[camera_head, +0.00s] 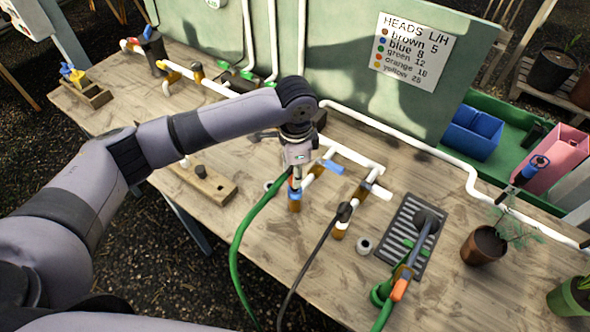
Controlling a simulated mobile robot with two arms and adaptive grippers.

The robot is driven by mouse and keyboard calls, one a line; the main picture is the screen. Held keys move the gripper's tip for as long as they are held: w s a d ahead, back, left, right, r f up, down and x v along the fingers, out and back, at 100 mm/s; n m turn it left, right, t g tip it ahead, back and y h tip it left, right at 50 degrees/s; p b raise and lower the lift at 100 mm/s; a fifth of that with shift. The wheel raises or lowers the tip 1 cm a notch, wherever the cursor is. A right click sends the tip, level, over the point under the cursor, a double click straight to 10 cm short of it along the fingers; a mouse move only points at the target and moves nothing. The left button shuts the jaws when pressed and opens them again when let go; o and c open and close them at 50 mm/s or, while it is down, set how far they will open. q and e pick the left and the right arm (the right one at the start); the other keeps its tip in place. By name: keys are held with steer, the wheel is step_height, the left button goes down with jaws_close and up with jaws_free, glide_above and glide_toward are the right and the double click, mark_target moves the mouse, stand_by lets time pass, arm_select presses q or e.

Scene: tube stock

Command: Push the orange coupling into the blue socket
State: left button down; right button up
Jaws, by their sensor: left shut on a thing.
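My left gripper (296,172) points down over the workbench, shut on the end of a green hose (243,240). A small orange-red part, the coupling (291,183), shows at the hose end, largely hidden by the fingers. Right below it is the blue socket (294,194) on top of a short brown upright fitting. The coupling is very close above the socket; I cannot tell whether they touch. My right gripper is not in view.
White pipework with a blue-handled branch (333,167) stands just right of the gripper. A black hose (318,243) rises beside it. A dark grate (412,232) carries a wand with an orange connector (400,289). A potted plant (483,246) stands at right. A wooden block (203,186) lies left.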

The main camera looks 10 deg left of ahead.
arm_select(q)
steer(key=shift+f, duration=0.6)
steer(key=shift+f+p, duration=0.3)
steer(key=shift+f, duration=0.15)
stand_by(0.4)
steer(key=shift+f, duration=0.45)
stand_by(0.4)
steer(key=shift+s+f, duration=0.1)
steer(key=shift+f, duration=0.05)
stand_by(0.3)
steer(key=c, duration=1.2)
jaws_free()
steer(key=shift+o, duration=0.2)
